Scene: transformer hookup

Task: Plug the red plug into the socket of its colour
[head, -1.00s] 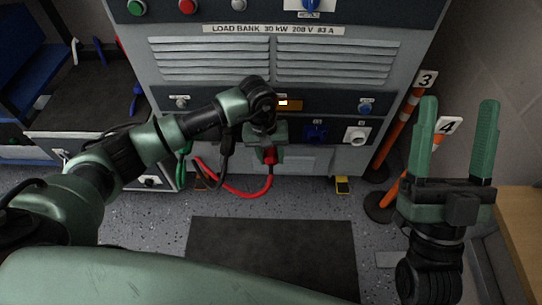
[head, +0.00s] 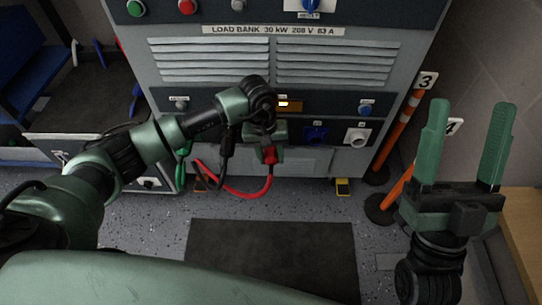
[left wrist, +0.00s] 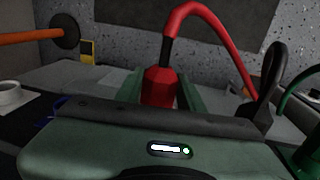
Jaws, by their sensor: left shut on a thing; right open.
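The red plug (head: 269,155) hangs at the front of the load bank, low on its socket panel, with a red cable looping from it down to the left. My left gripper (head: 268,146) is shut on the red plug; in the left wrist view the plug (left wrist: 160,87) stands between the fingers. The red socket is hidden behind my gripper and arm, so I cannot tell whether the plug is seated. A blue socket (head: 315,134) and a white socket (head: 357,138) show to the right. My right gripper (head: 468,140) is open and empty at the right.
A green cable (head: 183,150) and a black cable (head: 226,150) hang left of the plug. Orange-and-white posts with signs 3 (head: 427,80) and 4 stand at the right. A dark mat (head: 270,255) lies on the clear floor in front.

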